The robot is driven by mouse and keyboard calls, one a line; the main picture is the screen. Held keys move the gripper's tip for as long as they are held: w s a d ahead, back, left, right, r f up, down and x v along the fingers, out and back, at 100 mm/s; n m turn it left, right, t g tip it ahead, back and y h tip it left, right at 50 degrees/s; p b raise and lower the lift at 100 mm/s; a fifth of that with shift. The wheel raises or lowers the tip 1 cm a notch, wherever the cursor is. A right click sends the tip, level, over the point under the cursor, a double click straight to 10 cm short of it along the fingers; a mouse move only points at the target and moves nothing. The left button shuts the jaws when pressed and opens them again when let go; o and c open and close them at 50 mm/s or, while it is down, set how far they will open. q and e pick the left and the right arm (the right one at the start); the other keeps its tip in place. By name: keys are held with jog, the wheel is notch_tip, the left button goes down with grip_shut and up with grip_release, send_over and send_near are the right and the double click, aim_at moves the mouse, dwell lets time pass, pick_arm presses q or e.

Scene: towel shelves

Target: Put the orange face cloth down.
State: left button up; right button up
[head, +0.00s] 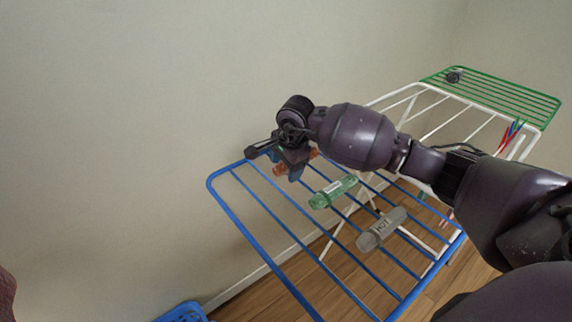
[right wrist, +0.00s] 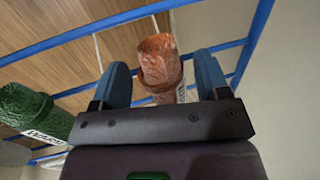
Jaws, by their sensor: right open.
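The orange face cloth (head: 281,170) is a rolled cloth with a band, at the far end of the blue drying rack wing (head: 236,216). My right gripper (head: 272,157) is above it and hides part of it. In the right wrist view the orange roll (right wrist: 158,60) lies between the two spread fingers of the right gripper (right wrist: 161,72), with visible gaps beside it. The roll seems to rest on the blue bars; exact contact is hidden. My left gripper is not in view.
A green rolled cloth (head: 333,191) and a grey one (head: 381,229) lie on the same blue bars, nearer. The rack's white middle (head: 432,112) and green wing (head: 497,95) extend right. A blue basket (head: 183,313) stands on the floor. A wall is close behind.

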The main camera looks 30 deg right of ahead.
jog(key=shift+r, duration=0.2)
jog(key=p+v, duration=0.1)
jog(key=v, duration=1.1)
jog(key=shift+f, duration=0.1)
